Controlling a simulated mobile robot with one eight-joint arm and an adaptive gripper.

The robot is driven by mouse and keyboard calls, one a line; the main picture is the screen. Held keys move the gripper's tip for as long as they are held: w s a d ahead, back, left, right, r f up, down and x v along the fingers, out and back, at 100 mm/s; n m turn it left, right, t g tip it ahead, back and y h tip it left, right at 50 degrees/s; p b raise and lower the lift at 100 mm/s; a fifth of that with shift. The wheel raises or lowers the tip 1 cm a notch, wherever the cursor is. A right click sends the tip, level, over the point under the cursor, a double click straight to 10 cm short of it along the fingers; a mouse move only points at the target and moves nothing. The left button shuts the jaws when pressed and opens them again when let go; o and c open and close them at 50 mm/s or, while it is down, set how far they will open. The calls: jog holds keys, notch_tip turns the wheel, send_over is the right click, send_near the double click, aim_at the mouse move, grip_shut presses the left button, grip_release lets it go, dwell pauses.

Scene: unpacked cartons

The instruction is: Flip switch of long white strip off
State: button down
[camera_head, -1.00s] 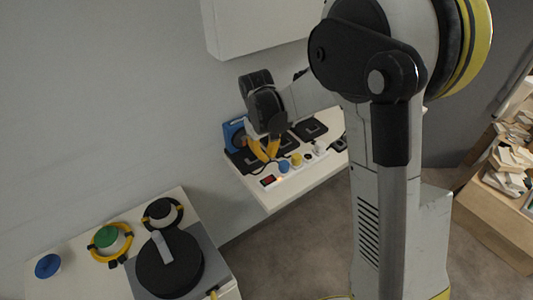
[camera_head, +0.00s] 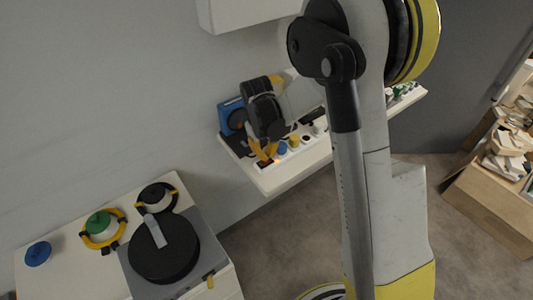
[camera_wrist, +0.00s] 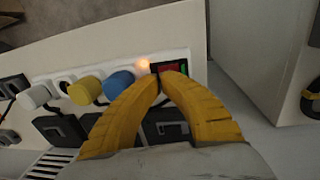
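The long white strip (camera_wrist: 108,73) lies along the shelf edge in the wrist view, with blue, yellow and white plugs in it. A small lamp (camera_wrist: 143,66) beside the switch glows orange. My gripper (camera_wrist: 166,76) has its two yellow fingers together at the tips, right at the switch and covering part of it. Nothing shows between the fingers; I cannot tell whether the tips touch the switch. In the head view my gripper (camera_head: 264,158) is over the strip's near end.
The blue plug (camera_wrist: 119,83) is close left of the fingers. A white cabinet (camera_wrist: 262,50) stands to the right. A lower table (camera_head: 70,205) at the left holds a round black device (camera_head: 165,262).

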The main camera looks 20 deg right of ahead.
jog(key=shift+d+f, duration=0.2)
jog(key=shift+f, duration=0.3)
jog(key=shift+y, duration=0.6)
jog(key=shift+a, duration=0.1)
jog(key=shift+s+a+r, duration=0.2)
jog(key=shift+a+r, duration=0.15)
jog(key=shift+a, duration=0.25)
notch_tip(320, 180, up, 14)
jog(key=a+p, duration=0.1)
jog(key=p, duration=0.5)
jog(key=shift+s+a, duration=0.25)
jog(key=shift+a, duration=0.05)
